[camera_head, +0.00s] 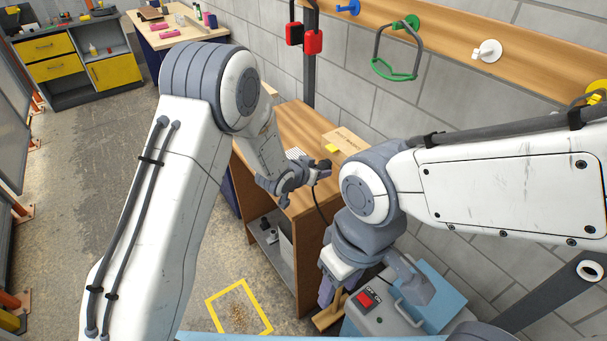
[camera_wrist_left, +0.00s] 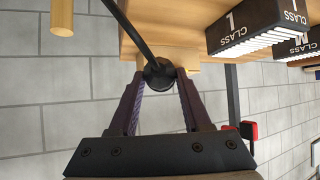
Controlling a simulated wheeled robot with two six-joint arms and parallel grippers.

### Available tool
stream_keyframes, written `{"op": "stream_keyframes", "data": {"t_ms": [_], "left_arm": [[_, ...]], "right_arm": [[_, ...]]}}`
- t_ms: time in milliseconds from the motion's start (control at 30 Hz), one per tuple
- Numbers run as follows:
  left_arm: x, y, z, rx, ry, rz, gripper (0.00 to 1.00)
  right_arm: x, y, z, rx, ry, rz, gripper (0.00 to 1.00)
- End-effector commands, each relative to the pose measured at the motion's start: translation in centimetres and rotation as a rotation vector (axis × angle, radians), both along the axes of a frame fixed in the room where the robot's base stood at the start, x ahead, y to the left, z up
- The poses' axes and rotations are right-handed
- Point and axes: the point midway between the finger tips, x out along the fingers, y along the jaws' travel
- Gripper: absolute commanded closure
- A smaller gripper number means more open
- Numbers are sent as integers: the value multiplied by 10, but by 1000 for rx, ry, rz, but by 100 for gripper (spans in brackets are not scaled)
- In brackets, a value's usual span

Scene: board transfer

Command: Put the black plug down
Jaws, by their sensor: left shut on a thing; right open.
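My left gripper (camera_head: 318,170) is shut on the black plug (camera_head: 326,164), beside the right edge of the wooden bench (camera_head: 288,118). In the left wrist view the plug (camera_wrist_left: 158,74) sits between the fingertips, and its black cable (camera_wrist_left: 133,30) runs up and left across the wood. In the head view the cable hangs down past the bench's edge. I cannot tell whether the plug touches the bench. My right gripper (camera_head: 332,292) is open, low down in front of the bench, with purple fingers pointing down; its tips are partly hidden.
A wooden box (camera_head: 344,138) stands on the bench. Black boxes marked CLASS (camera_wrist_left: 258,22) show in the left wrist view. A yellow floor square (camera_head: 212,303) lies at front left. Hooks line the wall board.

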Motion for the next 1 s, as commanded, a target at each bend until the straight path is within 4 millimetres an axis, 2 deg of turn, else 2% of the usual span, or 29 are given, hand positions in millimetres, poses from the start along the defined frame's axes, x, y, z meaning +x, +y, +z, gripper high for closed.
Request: {"op": "stream_keyframes", "data": {"t_ms": [33,100,267,367,633,1000], "left_arm": [[5,12,-5,1,3,6,100],[10,24,-12,0,2,4,100],[16,38,-23,0,0,1,100],[16,39,-29,1,1,0,100],[16,39,-62,0,0,0,100],[17,39,-68,0,-2,0,100]], "right_arm": [[0,0,8,0,0,0,50],[0,0,11,0,0,0,50],[0,0,14,0,0,-1,50],[0,0,16,0,0,-1,50],[0,0,27,0,0,-1,50],[0,0,23,0,0,-1,50]]}}
